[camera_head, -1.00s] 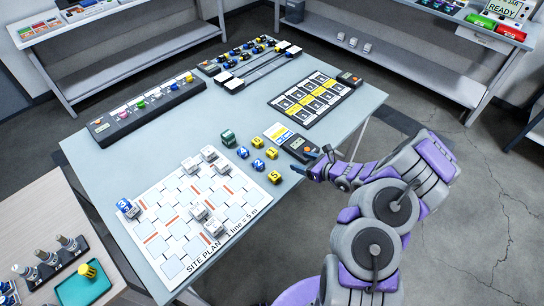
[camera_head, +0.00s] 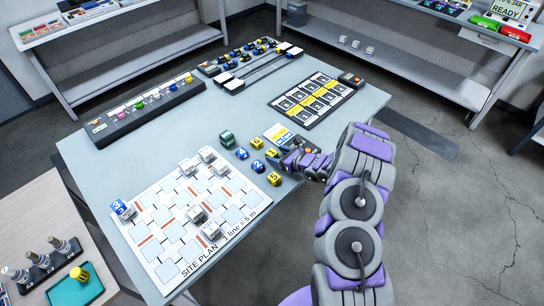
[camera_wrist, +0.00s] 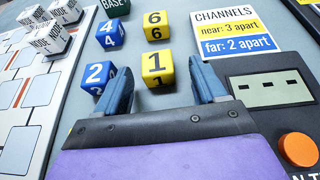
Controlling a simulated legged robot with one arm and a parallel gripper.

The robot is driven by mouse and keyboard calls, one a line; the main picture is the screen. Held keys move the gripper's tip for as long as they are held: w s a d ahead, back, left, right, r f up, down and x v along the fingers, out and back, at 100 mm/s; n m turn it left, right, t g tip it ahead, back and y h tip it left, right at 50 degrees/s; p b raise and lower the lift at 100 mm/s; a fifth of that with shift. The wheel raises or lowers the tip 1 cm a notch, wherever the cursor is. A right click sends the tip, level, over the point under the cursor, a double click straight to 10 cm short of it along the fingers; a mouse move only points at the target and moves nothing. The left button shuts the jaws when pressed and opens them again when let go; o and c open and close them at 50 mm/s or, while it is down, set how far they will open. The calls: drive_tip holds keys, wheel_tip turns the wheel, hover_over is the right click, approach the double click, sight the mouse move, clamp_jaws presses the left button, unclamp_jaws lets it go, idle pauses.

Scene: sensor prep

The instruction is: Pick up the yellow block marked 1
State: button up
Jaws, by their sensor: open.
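The yellow block marked 1 (camera_wrist: 158,68) stands on the table in the wrist view, just ahead of my gripper and between the lines of its two fingers. In the head view the yellow block marked 1 (camera_head: 271,155) shows at the left tip of my gripper (camera_head: 283,160), partly hidden by it. My gripper (camera_wrist: 165,85) is open and empty, its blue fingers spread on either side of the block's near side. I cannot tell whether either finger touches it.
A blue block marked 2 (camera_wrist: 97,76) stands close left of the left finger. A yellow block marked 6 (camera_wrist: 156,26) and a blue block marked 4 (camera_wrist: 112,34) stand behind. A yellow block marked 5 (camera_head: 274,179) is nearby. A device with an orange button (camera_wrist: 298,148) lies right.

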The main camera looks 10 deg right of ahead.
drive_tip(key=shift+w+a+f, duration=0.25)
drive_tip(key=shift+w+a, duration=0.05)
drive_tip(key=shift+w, duration=0.05)
drive_tip(key=shift+w+a, duration=0.15)
drive_tip(key=shift+a, duration=0.15)
drive_tip(key=shift+c, duration=0.3)
drive_tip(key=shift+d, duration=0.1)
drive_tip(key=c, duration=1.1)
